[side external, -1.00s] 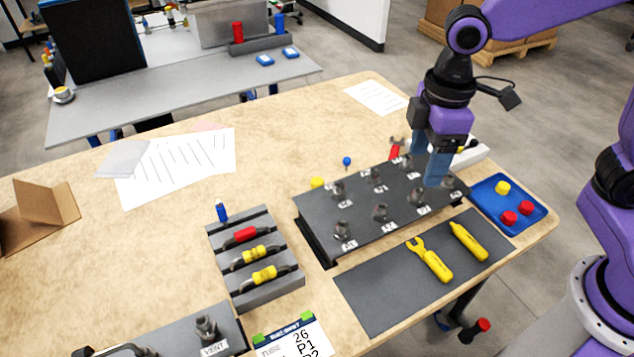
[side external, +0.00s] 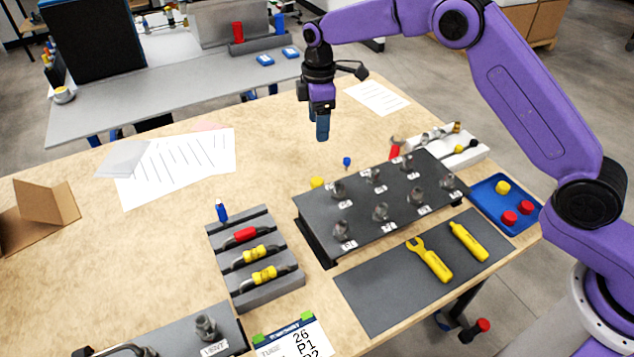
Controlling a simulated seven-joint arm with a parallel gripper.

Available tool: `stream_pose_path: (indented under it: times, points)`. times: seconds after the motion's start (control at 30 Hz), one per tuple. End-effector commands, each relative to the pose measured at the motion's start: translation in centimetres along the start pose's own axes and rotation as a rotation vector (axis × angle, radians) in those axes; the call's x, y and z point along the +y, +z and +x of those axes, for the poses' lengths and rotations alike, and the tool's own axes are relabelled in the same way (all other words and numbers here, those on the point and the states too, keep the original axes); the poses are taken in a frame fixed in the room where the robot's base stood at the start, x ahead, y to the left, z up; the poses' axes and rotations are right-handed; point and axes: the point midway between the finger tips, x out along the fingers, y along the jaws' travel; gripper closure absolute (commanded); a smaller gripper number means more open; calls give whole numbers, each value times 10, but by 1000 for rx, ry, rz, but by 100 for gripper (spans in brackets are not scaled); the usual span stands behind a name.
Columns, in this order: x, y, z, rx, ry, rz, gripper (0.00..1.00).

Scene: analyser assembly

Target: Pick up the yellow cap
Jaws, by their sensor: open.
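One yellow cap (side external: 317,183) sits on the wooden table just behind the left back corner of the dark fitting panel, which partly hides it. Another yellow cap (side external: 502,188) lies in the blue tray (side external: 530,224) at the right, with two red caps (side external: 517,213). My gripper (side external: 322,138) is open and empty, pointing down in the air. In the picture it shows above the yellow cap by the panel, clear of it. The gap between its fingers is hard to see from this side.
The dark panel (side external: 322,213) carries several metal fittings. A blue-headed pin (side external: 347,161) stands behind it. A grey rack (side external: 272,290) holds red and yellow parts. Yellow tools (side external: 466,242) lie on a dark mat (side external: 378,306).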

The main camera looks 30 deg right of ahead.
Motion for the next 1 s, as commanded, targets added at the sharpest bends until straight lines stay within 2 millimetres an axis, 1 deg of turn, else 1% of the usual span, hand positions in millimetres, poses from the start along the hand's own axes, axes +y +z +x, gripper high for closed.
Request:
stream_pose_path:
  times: [0.1,0.17,0.27,0.7,0.8,0.9,1.0]
  points:
    - [8,1,7,0,0,-5,33]
    - [9,2,11,-1,-2,-6,33]
    - [10,2,22,-1,-2,-6,33]
    - [8,2,103,-2,-4,-5,33]
    - [9,2,117,-1,-2,-5,33]
    - [9,2,126,0,0,-5,33]
    - [9,2,130,0,1,-5,33]
